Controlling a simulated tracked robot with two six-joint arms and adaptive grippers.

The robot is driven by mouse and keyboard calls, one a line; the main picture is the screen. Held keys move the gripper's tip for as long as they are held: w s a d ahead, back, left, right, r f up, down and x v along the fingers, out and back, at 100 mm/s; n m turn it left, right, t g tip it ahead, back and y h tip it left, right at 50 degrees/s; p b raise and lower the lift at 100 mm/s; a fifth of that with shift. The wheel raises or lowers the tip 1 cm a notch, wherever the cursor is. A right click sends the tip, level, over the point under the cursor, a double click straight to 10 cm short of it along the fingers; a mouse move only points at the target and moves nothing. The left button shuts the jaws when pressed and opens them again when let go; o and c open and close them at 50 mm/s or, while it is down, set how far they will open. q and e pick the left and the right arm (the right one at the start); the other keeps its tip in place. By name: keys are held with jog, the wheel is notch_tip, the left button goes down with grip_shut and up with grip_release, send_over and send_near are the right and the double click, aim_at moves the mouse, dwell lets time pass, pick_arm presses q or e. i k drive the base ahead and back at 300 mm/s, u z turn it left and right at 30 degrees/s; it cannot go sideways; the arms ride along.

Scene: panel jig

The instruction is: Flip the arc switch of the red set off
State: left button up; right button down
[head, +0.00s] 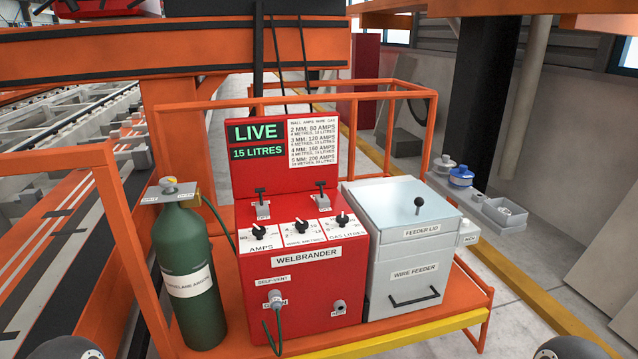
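The red welding set (310,262), marked WELBRANDER, stands on an orange cart. Its raised back panel has a dark display (256,132) reading LIVE in green, with 15 LITRES below. Two black-handled switches stand up on its top: a left switch (261,198) and a right switch (321,190). The small labels below them are too small to read, so I cannot tell which is the arc switch. Three dials on the sloped front are marked for amps, wire metres and gas litres. Neither gripper is in view; only dark rounded parts of mine show at the bottom corners.
A green gas bottle (190,265) stands left of the set. A grey wire feeder (405,265) with a black-knobbed lid stands right. An orange frame (428,130) rises behind and a post (125,245) stands at left. A side shelf (478,195) holds small items. Space above the switches is clear.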

aim_at(320, 183)
jog(key=z, duration=0.05)
jog(key=i, duration=0.9)
jog(key=z, duration=1.5)
jog(key=i, duration=0.1)
jog(key=u, duration=2.7)
jog(key=k, duration=0.45)
jog(key=z, duration=0.15)
